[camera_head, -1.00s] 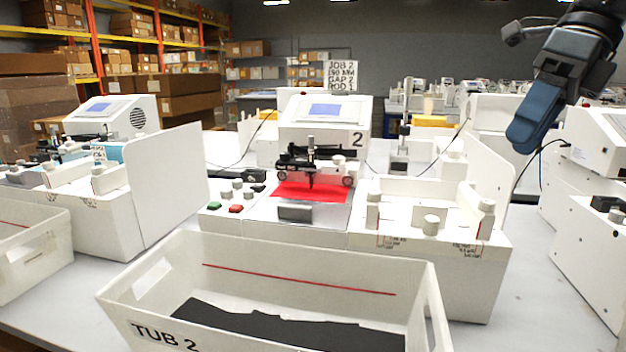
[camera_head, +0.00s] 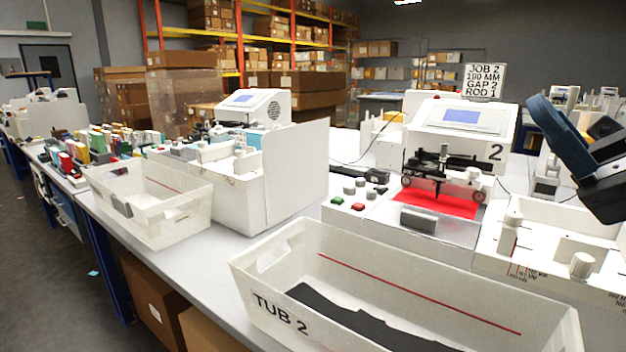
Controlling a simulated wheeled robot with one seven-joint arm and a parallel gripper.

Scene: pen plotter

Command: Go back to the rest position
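My gripper (camera_head: 575,150) shows at the right edge of the head view, with blue and black parts, raised above the bench and apart from the machine. Its fingertips cannot be made out clearly, so I cannot tell whether it is open or shut. The plotter marked 2 (camera_head: 462,128) stands right of centre, with a red sheet (camera_head: 438,209) on its bed under the carriage (camera_head: 443,172). Green and red buttons (camera_head: 347,204) sit on its left side.
Another white tub (camera_head: 150,225) and a second machine (camera_head: 240,200) with a white side panel stand to the left. A white box-like unit (camera_head: 550,255) lies below my gripper. The job sign (camera_head: 483,79) stands behind. Open floor (camera_head: 50,270) lies left of the bench.

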